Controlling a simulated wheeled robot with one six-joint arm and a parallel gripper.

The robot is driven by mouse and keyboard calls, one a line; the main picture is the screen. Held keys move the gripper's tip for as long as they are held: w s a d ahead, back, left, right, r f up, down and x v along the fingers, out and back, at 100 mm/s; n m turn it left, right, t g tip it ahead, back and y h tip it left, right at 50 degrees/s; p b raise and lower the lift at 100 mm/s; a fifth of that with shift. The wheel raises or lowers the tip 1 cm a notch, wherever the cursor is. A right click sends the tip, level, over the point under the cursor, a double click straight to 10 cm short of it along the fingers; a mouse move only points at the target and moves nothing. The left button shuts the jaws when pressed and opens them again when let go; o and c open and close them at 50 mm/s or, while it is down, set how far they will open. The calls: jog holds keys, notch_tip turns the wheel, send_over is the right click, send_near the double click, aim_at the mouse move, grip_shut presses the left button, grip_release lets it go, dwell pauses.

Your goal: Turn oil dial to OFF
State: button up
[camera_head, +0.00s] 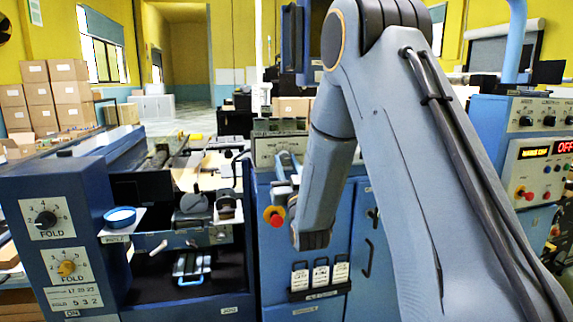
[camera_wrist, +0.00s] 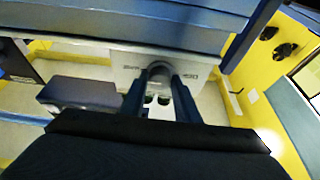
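In the wrist view, a pale panel (camera_wrist: 122,64) with small dark lettering carries a rounded grey knob (camera_wrist: 160,71). This may be the oil dial, but the lettering is too blurred to read and its setting cannot be told. My gripper (camera_wrist: 161,88) has its two dark blue fingers apart, pointing at the knob, one on each side. I cannot tell whether they touch it. A pale panel (camera_head: 266,148) sits on that machine's upper front, partly hidden.
A black FOLD dial (camera_head: 46,218) and a yellow FOLD dial (camera_head: 67,267) are on the left blue cabinet. A red button (camera_head: 274,216) is on the middle machine, left of my arm. A right console (camera_head: 536,160) has knobs and red displays. Stacked boxes (camera_head: 68,95) stand far left.

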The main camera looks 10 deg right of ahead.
jog(key=c, duration=0.4)
